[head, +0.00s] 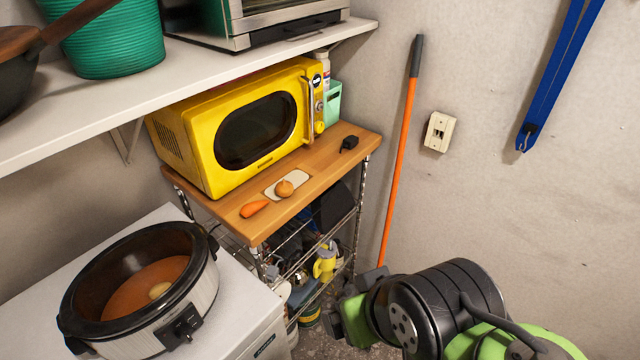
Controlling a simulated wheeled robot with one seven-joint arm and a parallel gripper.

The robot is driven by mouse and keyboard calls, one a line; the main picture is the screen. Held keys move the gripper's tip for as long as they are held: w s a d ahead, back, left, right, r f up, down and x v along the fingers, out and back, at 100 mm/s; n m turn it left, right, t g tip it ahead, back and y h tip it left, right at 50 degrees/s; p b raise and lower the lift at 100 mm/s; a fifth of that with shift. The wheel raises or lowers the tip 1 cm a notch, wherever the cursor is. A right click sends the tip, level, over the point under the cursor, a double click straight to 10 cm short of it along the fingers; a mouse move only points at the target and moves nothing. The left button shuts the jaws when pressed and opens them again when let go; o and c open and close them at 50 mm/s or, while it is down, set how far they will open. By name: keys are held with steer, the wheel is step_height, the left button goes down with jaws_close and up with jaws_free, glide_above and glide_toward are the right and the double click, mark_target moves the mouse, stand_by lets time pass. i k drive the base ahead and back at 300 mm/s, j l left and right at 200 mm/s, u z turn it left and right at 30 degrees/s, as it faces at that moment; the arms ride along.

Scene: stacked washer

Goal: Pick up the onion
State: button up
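A round tan onion (285,188) sits on a small white board (300,178) near the front of the wooden shelf top, before the yellow microwave. An orange carrot (254,209) lies to its left, close to the shelf's front edge. My arm, black and green, is at the lower right. Its green and grey end (356,312), where my gripper is, is below and to the right of the onion and well apart from it. The fingers cannot be made out, so its opening does not show.
The yellow microwave (245,125) stands right behind the board. A small black object (349,143) lies at the shelf's right. A white overhead shelf (60,125) hangs above. A slow cooker (185,330) with orange contents stands lower left. An orange pole (398,165) leans on the wall.

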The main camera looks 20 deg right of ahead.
mark_target(284, 189)
steer(key=i+l+u, duration=0.1)
steer(key=u, duration=0.3)
steer(key=i+l+u, duration=0.1)
steer(key=u, duration=0.3)
steer(key=i+l+u, duration=0.1)
steer(key=u, duration=0.3)
steer(key=l+u, duration=0.25)
steer(key=u, duration=0.15)
